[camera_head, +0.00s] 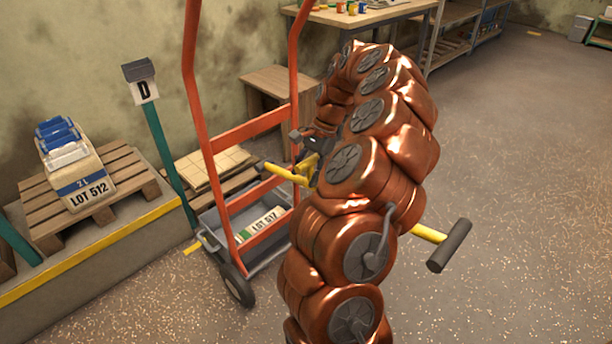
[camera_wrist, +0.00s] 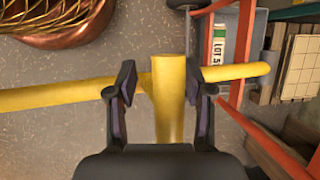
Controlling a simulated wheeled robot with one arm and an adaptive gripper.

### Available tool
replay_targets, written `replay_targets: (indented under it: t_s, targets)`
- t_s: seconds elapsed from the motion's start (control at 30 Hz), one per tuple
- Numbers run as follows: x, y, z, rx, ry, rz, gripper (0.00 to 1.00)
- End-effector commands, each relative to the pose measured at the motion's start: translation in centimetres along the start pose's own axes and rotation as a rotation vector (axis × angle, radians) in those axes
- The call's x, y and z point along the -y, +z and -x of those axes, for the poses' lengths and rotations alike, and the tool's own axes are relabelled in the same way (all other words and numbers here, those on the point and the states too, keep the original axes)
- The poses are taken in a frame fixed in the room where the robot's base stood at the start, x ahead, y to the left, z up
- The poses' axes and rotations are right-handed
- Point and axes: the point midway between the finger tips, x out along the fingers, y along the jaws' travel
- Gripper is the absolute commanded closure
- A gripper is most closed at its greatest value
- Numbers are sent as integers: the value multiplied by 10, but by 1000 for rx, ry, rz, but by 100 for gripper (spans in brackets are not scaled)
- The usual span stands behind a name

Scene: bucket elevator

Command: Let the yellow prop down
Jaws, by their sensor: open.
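The yellow prop (camera_wrist: 169,105) stands between my gripper's two fingers in the wrist view, with a yellow crosspiece reaching left and right. Part of the yellow prop (camera_head: 288,173) also shows in the head view, left of my copper-coloured arm. My gripper (camera_wrist: 160,78) is open, one finger on each side of the post, with a gap visible beside it. In the head view my gripper (camera_head: 308,160) is at the yellow piece, partly hidden by my arm. A yellow bar with a dark grip (camera_head: 450,245) sticks out right of my arm; its join is hidden.
An orange hand truck (camera_head: 197,90) with a grey LOT 517 bin (camera_head: 215,220) stands close left. A sign D (camera_head: 143,90) and a pallet (camera_head: 130,165) with a LOT 512 sack (camera_head: 80,180) are further left. Open floor (camera_head: 530,180) lies right.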

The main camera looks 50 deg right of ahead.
Motion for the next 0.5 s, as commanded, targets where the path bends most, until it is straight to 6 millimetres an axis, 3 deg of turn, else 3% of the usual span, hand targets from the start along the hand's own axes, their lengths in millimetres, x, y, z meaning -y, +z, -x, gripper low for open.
replay_targets:
  t_s: [0.33, 0.5]
  targets:
    - [0, 0, -5, 0, -1, 0, 49]
    - [0, 0, -5, 0, 0, 0, 67]
